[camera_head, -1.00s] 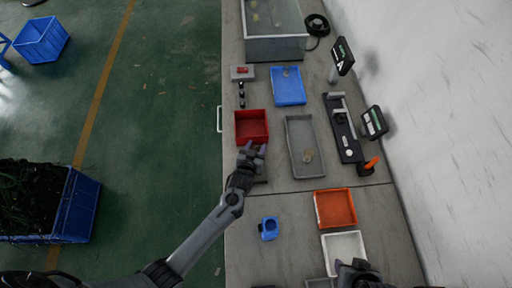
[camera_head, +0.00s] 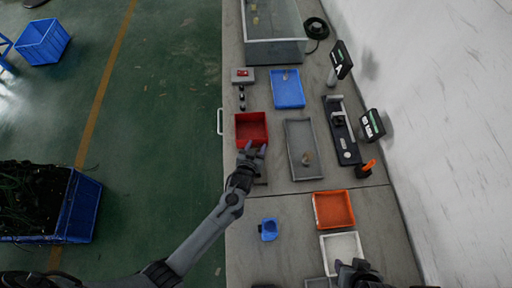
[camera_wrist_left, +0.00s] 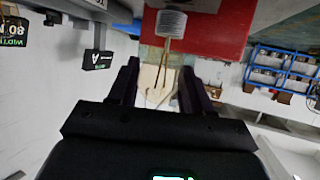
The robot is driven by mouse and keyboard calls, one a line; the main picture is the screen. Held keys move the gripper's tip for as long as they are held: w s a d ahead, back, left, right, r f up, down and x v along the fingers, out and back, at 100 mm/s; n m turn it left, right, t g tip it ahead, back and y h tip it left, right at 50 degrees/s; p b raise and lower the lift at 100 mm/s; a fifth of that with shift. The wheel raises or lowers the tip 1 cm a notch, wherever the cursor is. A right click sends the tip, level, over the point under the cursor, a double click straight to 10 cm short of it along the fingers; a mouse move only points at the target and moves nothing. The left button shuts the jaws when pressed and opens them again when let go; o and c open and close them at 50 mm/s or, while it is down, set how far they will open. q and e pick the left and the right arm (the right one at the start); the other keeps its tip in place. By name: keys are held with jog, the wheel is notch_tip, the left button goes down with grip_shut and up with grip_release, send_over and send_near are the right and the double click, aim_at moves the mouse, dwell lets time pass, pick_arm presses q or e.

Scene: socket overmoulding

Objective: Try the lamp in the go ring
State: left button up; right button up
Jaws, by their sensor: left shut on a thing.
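My left gripper (camera_head: 253,151) is at the near edge of the red tray (camera_head: 238,130) in the head view. In the left wrist view its fingers (camera_wrist_left: 159,82) are shut on what appears to be the lamp. A ridged pale cylinder (camera_wrist_left: 171,24) extends beyond the fingertips, joined by thin brown lines to a pale, partly see-through part between the fingers. The red tray lies behind it in that view. The held thing is too small to make out in the head view. I cannot pick out the go ring with certainty. My right gripper (camera_head: 355,272) is at the bottom edge, its fingers unclear.
A grey tray (camera_head: 291,140) holding a small tan piece, a blue tray (camera_head: 288,88), an orange tray (camera_head: 317,210) and a white tray (camera_head: 325,252) lie on the bench. A blue fixture (camera_head: 268,229) stands near its left edge. Two displays (camera_head: 372,124) stand at right.

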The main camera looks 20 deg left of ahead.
pick_arm(q)
jog(key=shift+r+p, duration=2.85)
jog(key=shift+r, duration=0.15)
jog(key=shift+f, duration=0.1)
